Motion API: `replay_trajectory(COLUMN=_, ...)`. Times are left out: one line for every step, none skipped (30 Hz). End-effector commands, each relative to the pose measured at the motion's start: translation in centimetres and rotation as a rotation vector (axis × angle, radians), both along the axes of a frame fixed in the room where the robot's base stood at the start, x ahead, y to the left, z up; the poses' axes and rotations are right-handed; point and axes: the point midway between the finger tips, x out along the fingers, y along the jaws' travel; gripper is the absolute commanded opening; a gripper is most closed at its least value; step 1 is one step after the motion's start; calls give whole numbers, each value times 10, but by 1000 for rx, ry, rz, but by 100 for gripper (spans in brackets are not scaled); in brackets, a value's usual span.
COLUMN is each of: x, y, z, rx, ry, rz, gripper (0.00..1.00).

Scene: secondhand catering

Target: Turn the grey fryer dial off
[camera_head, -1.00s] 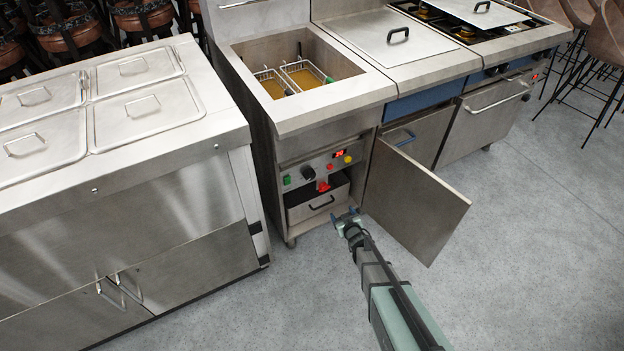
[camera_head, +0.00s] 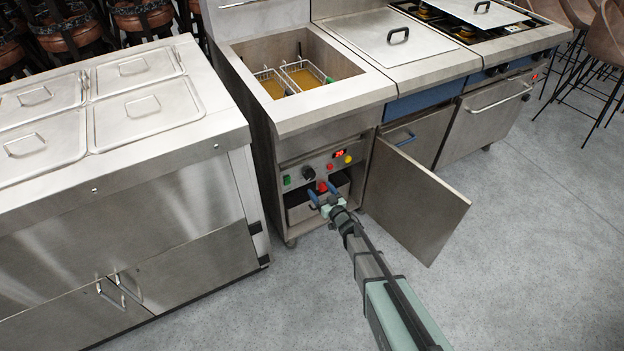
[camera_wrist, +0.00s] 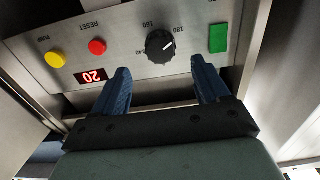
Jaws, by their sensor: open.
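The fryer dial (camera_head: 308,173) is a dark round knob on the fryer's control panel, behind the open door. In the wrist view the dial (camera_wrist: 160,46) has a white pointer mark aimed to the right and slightly up, with temperature numbers around it. My gripper (camera_head: 321,190) has blue fingers spread apart, in front of the panel and just below the dial in the head view. In the wrist view my gripper (camera_wrist: 161,68) is open and empty, with the dial lying ahead between the two finger lines. The fingers appear apart from the dial.
A green switch (camera_wrist: 218,38), a red button (camera_wrist: 97,47), a yellow button (camera_wrist: 55,59) and a red display (camera_wrist: 91,76) share the panel. A red knob (camera_head: 323,187) sits below it. The open door (camera_head: 412,200) stands right of my arm. A steel counter (camera_head: 120,190) stands left.

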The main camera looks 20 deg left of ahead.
Motion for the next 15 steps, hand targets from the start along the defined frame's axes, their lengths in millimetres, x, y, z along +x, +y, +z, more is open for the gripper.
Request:
replay_trajectory(x=9, y=8, z=-2, rx=0, ry=0, rz=1, gripper=75)
replay_trajectory(x=13, y=12, z=-2, rx=1, ry=-1, rz=1, gripper=75)
replay_trajectory(x=18, y=17, z=-1, rx=1, ry=-1, rz=1, gripper=75)
replay_trajectory(x=22, y=21, z=-1, rx=1, ry=-1, rz=1, gripper=75)
replay_trajectory(x=25, y=24, z=-1, rx=1, ry=-1, rz=1, gripper=75)
replay_trajectory(x=30, y=29, z=-1, rx=1, ry=-1, rz=0, gripper=75)
replay_trajectory(x=33, y=32, z=-1, rx=0, ry=0, rz=0, gripper=75)
replay_trajectory(x=36, y=34, z=-1, rx=0, ry=0, rz=0, gripper=75)
replay_trajectory(x=39, y=38, z=-1, rx=0, ry=0, rz=0, gripper=75)
replay_trajectory(x=41, y=41, z=-1, rx=0, ry=0, rz=0, gripper=75)
replay_trajectory(x=44, y=43, z=-1, rx=0, ry=0, rz=0, gripper=75)
replay_trajectory(x=46, y=46, z=-1, rx=0, ry=0, rz=0, gripper=75)
replay_trajectory(x=48, y=48, z=-1, rx=0, ry=0, rz=0, gripper=75)
replay_trajectory(x=50, y=49, z=-1, rx=0, ry=0, rz=0, gripper=75)
replay_trajectory(x=51, y=51, z=0, rx=0, ry=0, rz=0, gripper=75)
